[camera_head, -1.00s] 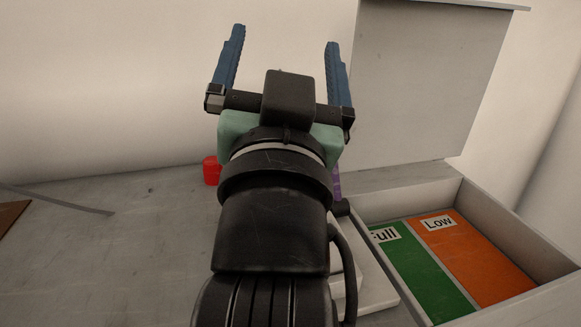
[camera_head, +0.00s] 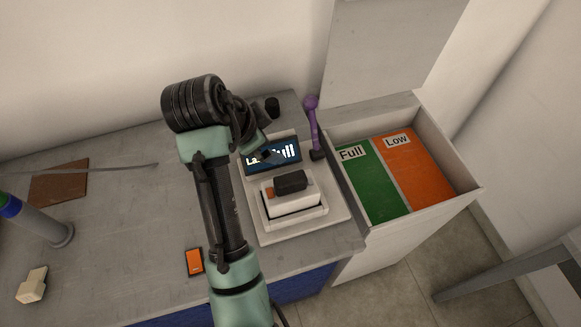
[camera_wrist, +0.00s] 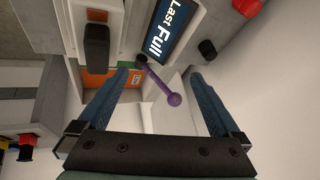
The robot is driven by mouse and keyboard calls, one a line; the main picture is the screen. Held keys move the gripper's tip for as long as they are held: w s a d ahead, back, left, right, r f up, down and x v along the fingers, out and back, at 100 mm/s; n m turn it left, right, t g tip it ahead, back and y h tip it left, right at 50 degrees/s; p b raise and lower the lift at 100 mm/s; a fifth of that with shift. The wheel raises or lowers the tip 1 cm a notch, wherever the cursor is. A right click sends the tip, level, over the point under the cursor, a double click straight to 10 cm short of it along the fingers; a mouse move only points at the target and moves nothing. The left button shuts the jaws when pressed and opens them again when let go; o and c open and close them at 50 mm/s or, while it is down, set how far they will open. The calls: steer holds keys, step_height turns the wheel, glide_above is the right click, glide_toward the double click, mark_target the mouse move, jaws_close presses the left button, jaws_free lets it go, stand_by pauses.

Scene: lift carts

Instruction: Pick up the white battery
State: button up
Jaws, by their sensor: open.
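A white block (camera_head: 305,207) with a black handle-like top (camera_head: 291,182) and a small orange patch sits on a pale device with a lit screen (camera_head: 272,154). It looks like the white battery, but I cannot be sure. In the wrist view the black top (camera_wrist: 97,48) shows at upper left, outside my fingers. My gripper (camera_wrist: 160,76) is open and empty, with its two blue fingers wide apart. In the head view the gripper is mostly hidden behind my wrist, above and behind the device.
An open bin (camera_head: 445,205) has a green "Full" side and an orange "Low" side. An orange block (camera_head: 194,262), a cream piece (camera_head: 32,286) and a grey cylinder (camera_head: 44,221) are on the table.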

mark_target(281, 179)
steer(key=s+r+m+g+h+p, duration=0.1)
steer(key=s+r+m+g+p, duration=0.1)
steer(key=s+m+g+p, duration=0.3)
steer(key=d+f, duration=0.1)
steer(key=f, duration=0.1)
steer(key=f+n, duration=0.1)
steer(key=f, duration=0.1)
steer(key=d+f+n+b, duration=0.1)
steer(key=f, duration=0.1)
steer(key=shift+s+d+f+t, duration=0.3)
steer(key=shift+f+t, duration=0.1)
steer(key=shift+p+x, duration=0.7)
steer(key=shift+x, duration=2.25)
steer(key=shift+s, duration=0.15)
jaws_close()
steer(key=shift+r, duration=0.15)
